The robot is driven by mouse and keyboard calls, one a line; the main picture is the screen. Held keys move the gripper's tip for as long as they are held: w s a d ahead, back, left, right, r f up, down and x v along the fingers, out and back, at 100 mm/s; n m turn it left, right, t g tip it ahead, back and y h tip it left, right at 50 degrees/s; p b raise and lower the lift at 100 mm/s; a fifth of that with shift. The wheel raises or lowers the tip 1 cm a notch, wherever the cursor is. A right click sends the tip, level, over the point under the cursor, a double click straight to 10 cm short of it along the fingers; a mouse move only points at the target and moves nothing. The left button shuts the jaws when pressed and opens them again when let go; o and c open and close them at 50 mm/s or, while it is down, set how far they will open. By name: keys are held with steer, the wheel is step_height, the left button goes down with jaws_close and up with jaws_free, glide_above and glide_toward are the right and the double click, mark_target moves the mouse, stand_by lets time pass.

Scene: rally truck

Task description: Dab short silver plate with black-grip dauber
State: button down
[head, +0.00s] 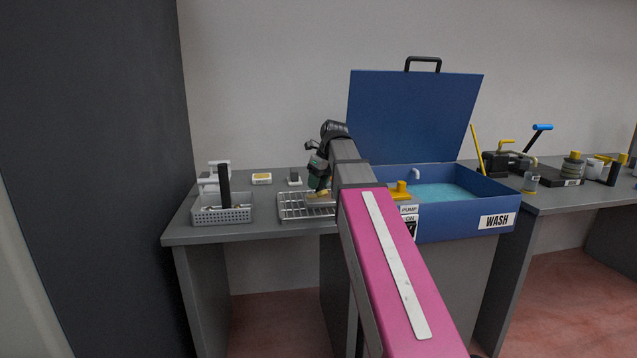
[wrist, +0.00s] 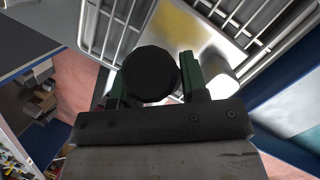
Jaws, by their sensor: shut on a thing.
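My gripper (head: 318,183) is shut on the black-grip dauber, over the wire rack (head: 290,207) in the head view. In the wrist view the round black end of the dauber (wrist: 149,74) sits between the green fingers of my gripper (wrist: 152,84). A silver plate (wrist: 222,50) lies on the rack just beyond the dauber, with a yellowish patch on its surface. The plate (head: 320,197) shows only partly in the head view, beneath my gripper. The dauber's tip is hidden, so I cannot tell whether it touches the plate.
A grey basket (head: 222,215) with white items and a black upright handle stands left of the rack. A yellow-topped block (head: 262,179) and a small grey item (head: 294,177) lie behind. The blue wash tank (head: 460,226) with raised lid stands right.

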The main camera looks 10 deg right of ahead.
steer(key=shift+f, duration=0.7)
stand_by(0.4)
steer(key=shift+a, duration=0.1)
steer(key=shift+a+r, duration=0.1)
steer(key=shift+a, duration=0.25)
steer(key=shift+d, duration=0.15)
steer(key=shift+d, duration=0.75)
steer(key=shift+a, duration=0.15)
steer(key=shift+a, duration=0.75)
